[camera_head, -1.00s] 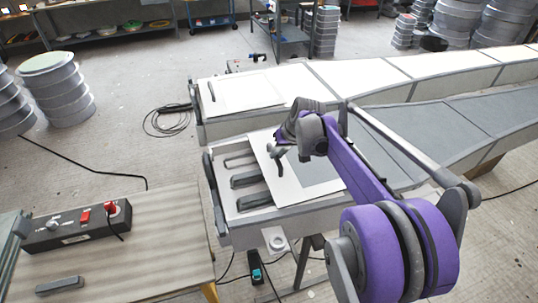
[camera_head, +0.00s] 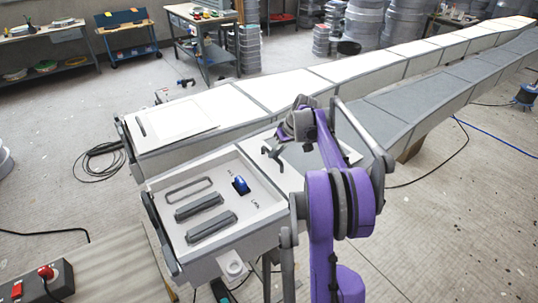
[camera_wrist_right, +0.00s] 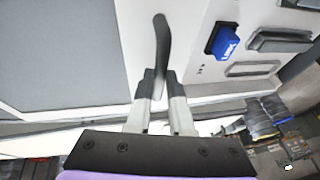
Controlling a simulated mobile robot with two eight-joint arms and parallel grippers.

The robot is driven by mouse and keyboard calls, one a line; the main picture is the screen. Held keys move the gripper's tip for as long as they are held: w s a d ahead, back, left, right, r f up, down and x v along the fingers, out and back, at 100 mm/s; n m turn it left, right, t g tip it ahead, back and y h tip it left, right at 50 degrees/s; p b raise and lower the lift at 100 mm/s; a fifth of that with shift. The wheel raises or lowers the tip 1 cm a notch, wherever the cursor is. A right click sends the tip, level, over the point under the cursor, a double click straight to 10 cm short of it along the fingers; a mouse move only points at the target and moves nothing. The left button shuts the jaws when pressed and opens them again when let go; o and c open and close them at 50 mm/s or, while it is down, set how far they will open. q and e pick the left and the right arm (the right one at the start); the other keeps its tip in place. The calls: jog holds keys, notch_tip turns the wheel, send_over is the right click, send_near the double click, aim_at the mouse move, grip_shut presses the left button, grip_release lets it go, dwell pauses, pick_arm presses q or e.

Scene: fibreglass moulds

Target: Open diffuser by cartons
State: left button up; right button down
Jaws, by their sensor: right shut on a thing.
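The near box (camera_head: 160,205) has a flat white cover panel (camera_head: 288,178) with a grey field, lying over its right part. The left part of the box is uncovered and shows its inside. My right gripper (camera_wrist_right: 157,90) is shut on the panel's dark grey handle (camera_wrist_right: 161,45); the handle also shows in the head view (camera_head: 272,156). Inside the open part are a blue block (camera_head: 240,185), two dark grey bars (camera_head: 199,206) and a grey loop. The blue block also shows in the right wrist view (camera_wrist_right: 222,42). My left gripper is not in view.
A second long white box with a closed panel (camera_head: 172,122) runs behind the near one. A control box with red switches (camera_head: 36,284) sits on a bench at lower left. Cables lie on the floor. Shelves and stacked grey drums (camera_head: 370,20) stand at the back.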

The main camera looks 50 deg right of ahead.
dwell(0.3)
jog(key=c, duration=0.8)
grip_release()
jog(key=v, duration=1)
jog(key=shift+s+r, duration=0.2)
jog(key=shift+r, duration=0.15)
jog(key=shift+d, duration=0.1)
